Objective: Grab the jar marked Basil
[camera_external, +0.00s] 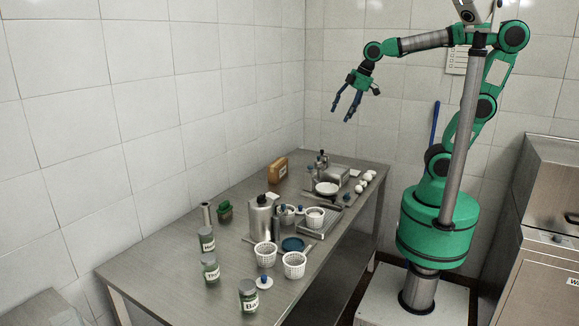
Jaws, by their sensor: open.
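A jar with a label whose visible letters start "Ba" (249,296) stands upright at the near end of the steel table (172,268). Two similar jars stand behind it to the left: one with a label that seems to start "Th" (210,268), and one (206,239) whose label I cannot read. My gripper (342,112) is open and empty, its blue fingers pointing down, high above the far part of the table and well away from the jars.
White perforated baskets (294,265) and (265,255) stand right behind the near jar, with a small blue-topped white item (264,282) beside it. A metal canister (261,218), a tray (318,222) and several white round items (367,178) lie farther back. The table's near left is clear.

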